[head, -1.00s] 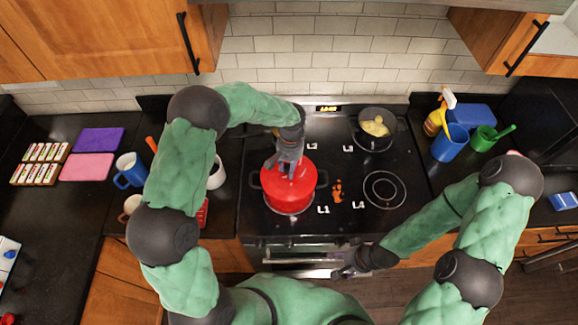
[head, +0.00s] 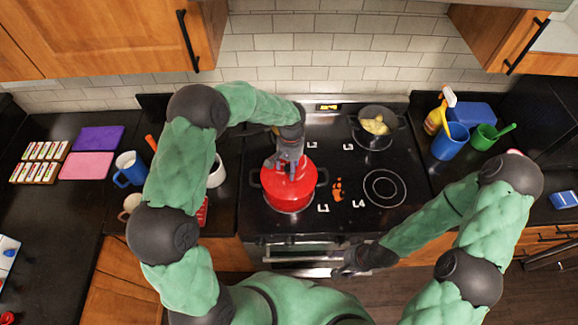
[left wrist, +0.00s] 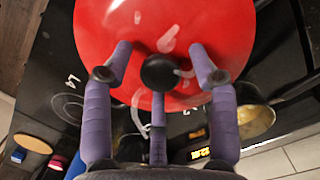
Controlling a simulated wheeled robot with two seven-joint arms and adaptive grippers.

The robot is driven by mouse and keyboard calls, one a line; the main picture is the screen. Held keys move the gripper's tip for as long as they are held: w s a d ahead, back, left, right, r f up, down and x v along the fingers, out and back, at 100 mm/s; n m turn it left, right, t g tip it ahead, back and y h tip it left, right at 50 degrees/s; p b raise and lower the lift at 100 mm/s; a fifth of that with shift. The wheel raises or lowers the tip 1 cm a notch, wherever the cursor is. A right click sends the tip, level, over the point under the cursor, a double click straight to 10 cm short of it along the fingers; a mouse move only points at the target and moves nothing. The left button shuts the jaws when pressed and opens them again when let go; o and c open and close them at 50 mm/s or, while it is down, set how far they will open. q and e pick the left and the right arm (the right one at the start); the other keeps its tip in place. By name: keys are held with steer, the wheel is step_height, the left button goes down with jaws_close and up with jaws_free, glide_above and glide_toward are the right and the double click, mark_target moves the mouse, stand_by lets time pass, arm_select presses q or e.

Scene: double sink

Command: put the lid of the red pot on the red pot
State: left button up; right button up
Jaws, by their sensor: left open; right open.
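The red pot (head: 287,205) stands on the front left burner of the stove, its dark side handles showing. Its red lid (head: 300,180) sits on top of it and looks about level; the rim contact is too small to check. In the left wrist view the lid (left wrist: 222,25) fills the top, with its round black knob (left wrist: 158,72) in the middle. My left gripper (head: 287,166) is open just above the lid, its fingers (left wrist: 162,68) spread around the knob, apparently not gripping it. My right gripper (head: 345,271) is open and empty in front of the stove, low by the oven handle.
A dark pot with yellow food (head: 376,125) stands on the back right burner. The front right burner (head: 384,188) is free. A blue cup (head: 450,142), a green cup (head: 484,137) and a spray bottle stand right of the stove. Mugs stand to the left, partly behind my left arm.

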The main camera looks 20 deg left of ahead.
arm_select(q)
step_height(320, 180, up, 12)
steer(key=w+b, duration=0.1)
steer(key=shift+w+r, duration=0.15)
steer(key=shift+w, duration=0.05)
